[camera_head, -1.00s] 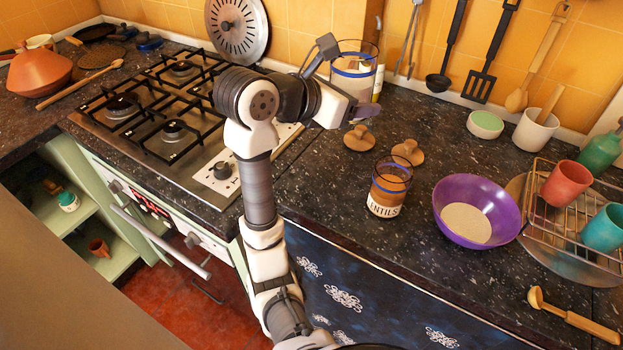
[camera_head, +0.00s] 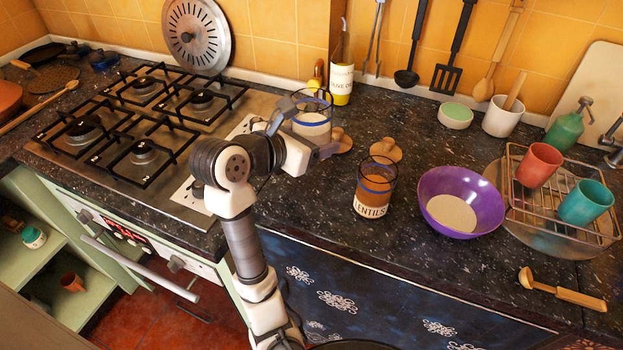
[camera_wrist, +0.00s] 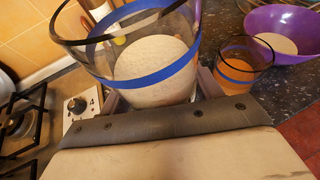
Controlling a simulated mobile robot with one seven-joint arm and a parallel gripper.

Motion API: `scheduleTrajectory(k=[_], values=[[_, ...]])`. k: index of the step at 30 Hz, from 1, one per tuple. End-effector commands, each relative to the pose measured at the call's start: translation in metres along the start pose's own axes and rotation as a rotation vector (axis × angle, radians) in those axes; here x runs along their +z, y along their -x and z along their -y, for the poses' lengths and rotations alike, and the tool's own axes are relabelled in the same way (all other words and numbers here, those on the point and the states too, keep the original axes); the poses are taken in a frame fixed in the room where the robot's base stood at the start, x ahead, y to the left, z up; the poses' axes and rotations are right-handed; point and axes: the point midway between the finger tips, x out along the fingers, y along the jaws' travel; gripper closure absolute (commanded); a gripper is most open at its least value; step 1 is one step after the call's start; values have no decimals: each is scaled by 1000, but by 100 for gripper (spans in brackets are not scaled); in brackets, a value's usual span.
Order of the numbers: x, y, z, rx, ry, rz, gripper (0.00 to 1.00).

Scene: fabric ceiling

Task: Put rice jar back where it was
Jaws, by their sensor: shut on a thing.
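The rice jar (camera_head: 313,126) is clear glass with a blue band and pale grain inside. It appears upright, low near the counter between the stove and two wooden lids. My gripper (camera_head: 318,141) is shut on it and hides its lower part, so I cannot tell whether it touches the counter. In the wrist view the jar (camera_wrist: 150,72) fills the space between the fingers, its open rim toward me. A similar jar marked lentils (camera_head: 373,190) stands to the right. A purple bowl (camera_head: 480,185) with pale grain sits beyond it.
Wooden lids (camera_head: 386,151) lie just right of the held jar. A bottle (camera_head: 342,70) stands behind it by the wall. The gas stove (camera_head: 150,130) is to the left. A dish rack (camera_head: 530,200) with cups stands at the right.

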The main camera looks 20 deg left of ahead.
Motion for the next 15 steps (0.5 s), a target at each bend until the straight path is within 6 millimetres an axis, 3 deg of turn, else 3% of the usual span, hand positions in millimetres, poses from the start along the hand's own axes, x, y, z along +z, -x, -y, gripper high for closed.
scheduleTrajectory(k=[9, 15], values=[[-56, -23, 1, -2, 4, -1, 74], [-72, -30, 0, -1, -1, 1, 74]])
